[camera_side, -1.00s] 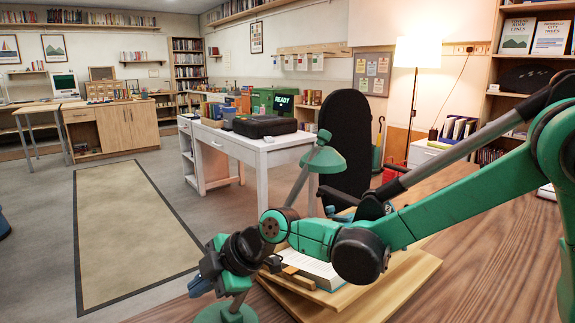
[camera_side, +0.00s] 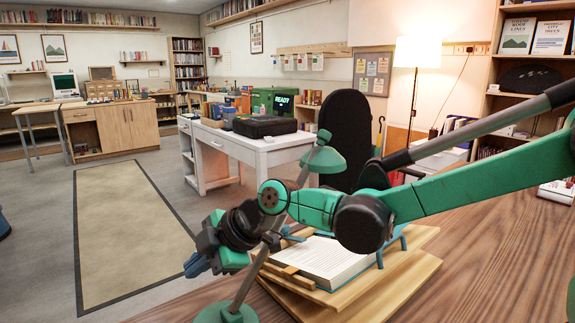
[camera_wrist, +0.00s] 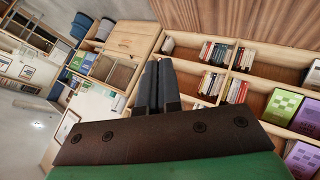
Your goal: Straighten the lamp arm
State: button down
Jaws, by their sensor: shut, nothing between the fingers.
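The green desk lamp has its round base (camera_side: 226,313) at the table's front edge. Its thin grey lamp arm (camera_side: 249,276) slants up to the right, passes partly behind my wrist and forearm, and ends at the green shade (camera_side: 323,160). The middle of the lamp arm is partly hidden. My gripper (camera_side: 195,266) is left of the lamp arm, pointing down and left, with its fingers apart from the arm. In the wrist view the dark fingers (camera_wrist: 157,85) are together and empty. The lamp does not show in the wrist view.
An open book (camera_side: 325,258) lies on a wooden stand (camera_side: 395,275) right of the lamp, under my forearm. Bare tabletop (camera_side: 480,240) extends right. A white desk (camera_side: 262,150) with a black case stands behind. Bookshelves (camera_wrist: 215,70) fill much of the wrist view.

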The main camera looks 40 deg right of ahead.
notch_tip(320, 180, up, 20)
jog(key=r, duration=0.1)
jog(key=s+d+f+m+t+y, duration=0.1)
jog(key=d+f+m+t, duration=0.15)
jog(key=d+m, duration=1.55)
jog(key=s+d+r+m+t+h, duration=0.2)
jog(key=s+d+m+t, duration=1)
jog(key=m, duration=0.8)
notch_tip(320, 180, down, 11)
jog(key=d+g, duration=0.2)
jog(key=shift+s+d+r+m, duration=0.2)
jog(key=shift+s+d+m, duration=0.15)
jog(key=shift+s+m, duration=0.05)
